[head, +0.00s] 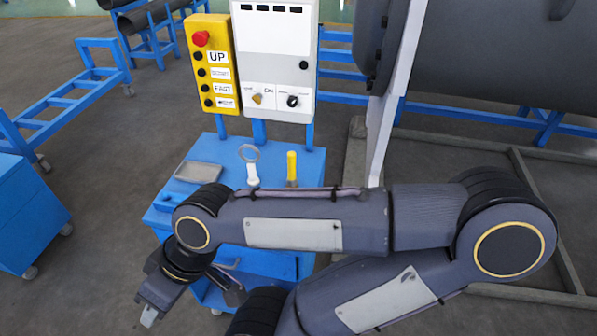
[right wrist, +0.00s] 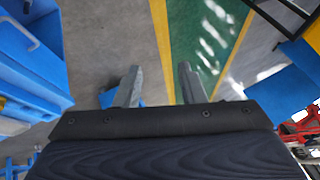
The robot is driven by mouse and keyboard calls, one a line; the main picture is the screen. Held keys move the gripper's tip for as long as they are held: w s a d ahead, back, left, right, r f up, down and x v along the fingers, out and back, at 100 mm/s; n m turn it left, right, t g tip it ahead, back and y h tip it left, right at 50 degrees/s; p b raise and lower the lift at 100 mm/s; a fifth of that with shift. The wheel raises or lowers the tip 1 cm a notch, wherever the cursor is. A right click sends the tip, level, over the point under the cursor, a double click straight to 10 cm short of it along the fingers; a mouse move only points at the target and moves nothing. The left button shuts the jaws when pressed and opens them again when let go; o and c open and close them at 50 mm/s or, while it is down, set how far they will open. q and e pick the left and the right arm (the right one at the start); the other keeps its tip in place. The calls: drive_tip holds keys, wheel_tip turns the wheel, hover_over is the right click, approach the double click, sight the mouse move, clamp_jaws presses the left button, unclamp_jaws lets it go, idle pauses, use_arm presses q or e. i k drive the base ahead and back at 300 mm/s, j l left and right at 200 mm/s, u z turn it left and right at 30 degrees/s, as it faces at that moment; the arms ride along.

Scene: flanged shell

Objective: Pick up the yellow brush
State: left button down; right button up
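The yellow brush (head: 291,164) stands upright on top of the blue cart (head: 312,165), its yellow handle up. Its lower end is partly hidden behind my arm. My right arm crosses the head view from the right, in front of the cart. My right gripper (head: 150,312) is at the lower left, left of and nearer than the brush, and apart from it. In the right wrist view the two fingers of my right gripper (right wrist: 158,85) are spread with nothing between them. The brush is not seen there. My left gripper is not in view.
A white ring-headed tool (head: 251,168) stands left of the brush, and a grey tray (head: 198,172) lies farther left. A yellow button box (head: 208,65) and a white control panel (head: 275,60) rise behind. A large dark cylinder (head: 500,55) is at the right.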

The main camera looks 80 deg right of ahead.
sight(292, 181)
drive_tip(key=i+l+z, duration=0.1)
drive_tip(key=z, duration=0.35)
drive_tip(key=i+z, duration=0.25)
drive_tip(key=z, duration=0.15)
drive_tip(key=i+z, duration=0.2)
drive_tip(key=z, duration=0.25)
drive_tip(key=i+j+z, duration=0.1)
drive_tip(key=z, duration=0.3)
drive_tip(key=i+j+z, duration=0.15)
drive_tip(key=z, duration=0.3)
drive_tip(key=i+j+z, duration=0.15)
drive_tip(key=i+z, duration=0.25)
